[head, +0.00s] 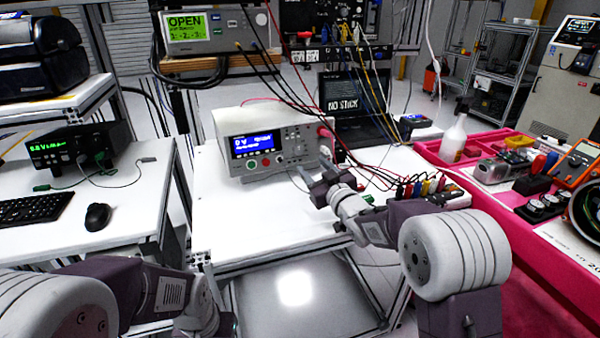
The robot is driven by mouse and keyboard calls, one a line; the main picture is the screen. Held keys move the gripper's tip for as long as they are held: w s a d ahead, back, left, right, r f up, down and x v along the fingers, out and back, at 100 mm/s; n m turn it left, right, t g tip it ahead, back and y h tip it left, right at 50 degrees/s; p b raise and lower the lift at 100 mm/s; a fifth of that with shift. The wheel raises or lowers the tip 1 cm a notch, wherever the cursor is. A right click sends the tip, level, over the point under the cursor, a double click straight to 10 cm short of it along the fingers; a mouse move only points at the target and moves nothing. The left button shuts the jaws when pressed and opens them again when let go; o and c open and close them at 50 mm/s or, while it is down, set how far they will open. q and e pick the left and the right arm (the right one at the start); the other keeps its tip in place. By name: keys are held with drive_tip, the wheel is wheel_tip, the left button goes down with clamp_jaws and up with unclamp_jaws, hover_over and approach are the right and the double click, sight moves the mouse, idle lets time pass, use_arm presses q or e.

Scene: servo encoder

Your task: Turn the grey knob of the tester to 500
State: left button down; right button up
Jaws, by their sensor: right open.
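The tester (282,143) is a white box on the white table, with a lit blue display (258,144) that appears to read 0 V. Small buttons and round controls sit on its front to the right of and below the display. The grey knob is too small to pick out surely among them. My right gripper (309,180) is open and empty, just in front of the tester's lower right front, and appears apart from it. My left arm shows at the lower left, and its gripper is out of view below the frame.
Red and black cables hang from above to the tester's right side. A row of coloured plugs (425,188) lies right of my right wrist. A black laptop (355,105) stands behind. The table's front left (235,225) is clear. A pink bench (480,190) with tools stands right.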

sight(299, 150)
drive_tip(key=x, duration=0.9)
drive_tip(key=shift+r, duration=0.15)
drive_tip(key=shift+s, duration=0.1)
clamp_jaws()
